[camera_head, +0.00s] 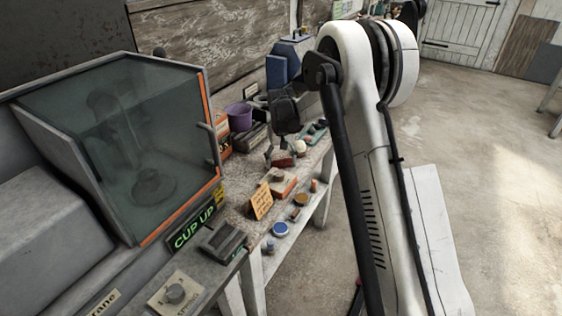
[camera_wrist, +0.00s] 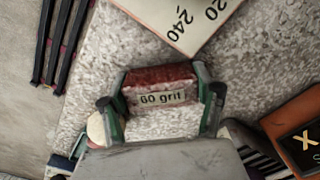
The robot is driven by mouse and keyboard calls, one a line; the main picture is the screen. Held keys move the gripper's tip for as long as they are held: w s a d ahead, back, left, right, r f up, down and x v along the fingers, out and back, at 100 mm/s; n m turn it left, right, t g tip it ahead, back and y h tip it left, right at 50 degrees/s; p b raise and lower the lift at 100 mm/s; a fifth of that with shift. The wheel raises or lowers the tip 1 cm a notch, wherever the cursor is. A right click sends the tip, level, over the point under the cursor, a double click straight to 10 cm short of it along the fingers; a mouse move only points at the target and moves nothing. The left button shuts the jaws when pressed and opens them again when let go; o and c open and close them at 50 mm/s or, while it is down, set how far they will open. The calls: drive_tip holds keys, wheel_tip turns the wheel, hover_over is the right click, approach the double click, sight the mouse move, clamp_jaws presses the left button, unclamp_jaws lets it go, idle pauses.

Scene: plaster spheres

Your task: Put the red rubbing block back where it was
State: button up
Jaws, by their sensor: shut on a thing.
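The red rubbing block (camera_wrist: 158,76) carries a white "60 grit" label in the wrist view. My gripper (camera_wrist: 160,86) is shut on it, with one finger at each short end. In the head view, my gripper (camera_head: 282,153) is low over the cluttered bench, and the dark red block (camera_head: 284,160) shows just below it. I cannot tell whether the block touches the bench top. A pale board (camera_wrist: 190,18) printed with "240" and "20" lies close beyond the block in the wrist view.
The speckled bench top (camera_wrist: 95,75) is bare around the block. Dark bars (camera_wrist: 62,40) lie at left, a pale round thing (camera_wrist: 97,128) by the left finger, and an orange-brown item (camera_wrist: 295,135) at right. A purple pot (camera_head: 239,116) and glass-fronted cabinet (camera_head: 125,150) stand nearby.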

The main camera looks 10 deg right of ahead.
sight(281, 157)
drive_tip(key=o, duration=1.2)
wheel_tip(281, 157, up, 12)
drive_tip(key=s+r+t, duration=0.2)
drive_tip(key=s+r, duration=0.8)
drive_tip(key=s+r+t, duration=0.2)
drive_tip(key=s+r, duration=0.3)
drive_tip(key=s, duration=0.6)
drive_tip(key=shift+s+f+t, duration=0.55)
drive_tip(key=shift+s+f, duration=0.25)
drive_tip(key=shift+s, duration=2.7)
drive_tip(key=shift+s+f+t, duration=0.5)
drive_tip(key=shift+s+f, duration=0.25)
drive_tip(key=shift+s, duration=2.8)
drive_tip(key=shift+s+f+t, duration=0.55)
drive_tip(key=shift+s+f, duration=0.25)
drive_tip(key=shift+s, duration=2.7)
